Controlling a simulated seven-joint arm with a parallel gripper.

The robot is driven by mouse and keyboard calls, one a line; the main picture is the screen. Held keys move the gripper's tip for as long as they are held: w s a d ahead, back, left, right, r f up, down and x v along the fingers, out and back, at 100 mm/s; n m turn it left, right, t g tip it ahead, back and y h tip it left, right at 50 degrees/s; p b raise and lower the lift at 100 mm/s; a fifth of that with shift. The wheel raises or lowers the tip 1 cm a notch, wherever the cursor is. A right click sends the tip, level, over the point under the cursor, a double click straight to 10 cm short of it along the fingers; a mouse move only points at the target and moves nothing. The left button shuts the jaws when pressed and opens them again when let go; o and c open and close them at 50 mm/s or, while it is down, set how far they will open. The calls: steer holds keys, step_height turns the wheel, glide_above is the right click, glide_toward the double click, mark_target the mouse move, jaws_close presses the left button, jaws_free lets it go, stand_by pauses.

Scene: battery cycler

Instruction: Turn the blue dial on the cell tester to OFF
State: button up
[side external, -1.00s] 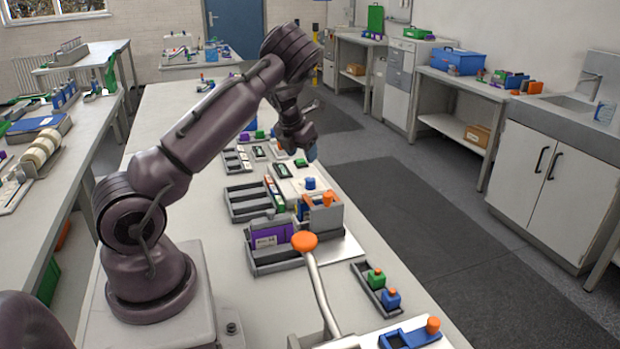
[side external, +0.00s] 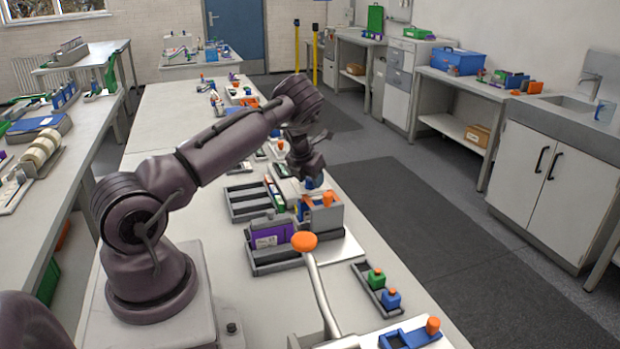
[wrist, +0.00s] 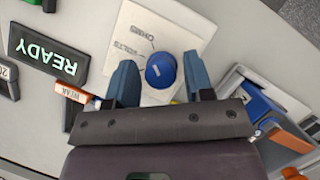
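The blue dial (wrist: 160,71) sits on a white panel (wrist: 140,35) in the wrist view, with a short white mark on its top. The words OHMS and VOLTS are printed on the panel beside it; I see no OFF label, and part of the panel is hidden by my gripper. My gripper (wrist: 160,63) is open, its two blue fingers on either side of the dial, with gaps showing between them and it. In the side view my gripper (side external: 312,178) is low over the panel and largely hides the dial; exact height is unclear.
A dark READY sign (wrist: 50,60) and an orange-topped WEAR label block (wrist: 72,92) lie left of the dial. A grey holder with blue and orange parts (wrist: 275,125) stands close on the right. A lever with an orange knob (side external: 304,241) rises nearer the side camera.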

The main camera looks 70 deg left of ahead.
steer(key=c, duration=0.7)
steer(key=shift+o, duration=0.2)
steer(key=shift+n, duration=0.4)
steer(key=n+g, duration=0.1)
steer(key=n, duration=0.1)
steer(key=shift+n+y, duration=0.4)
steer(key=n+g, duration=0.1)
steer(key=n, duration=0.3)
steer(key=shift+n+g+y, duration=0.3)
steer(key=shift+g+y, duration=0.1)
steer(key=n+g, duration=0.1)
steer(key=n, duration=0.2)
steer(key=shift+n, duration=0.3)
steer(key=shift+n+g, duration=0.9)
steer(key=shift+n, duration=1.1)
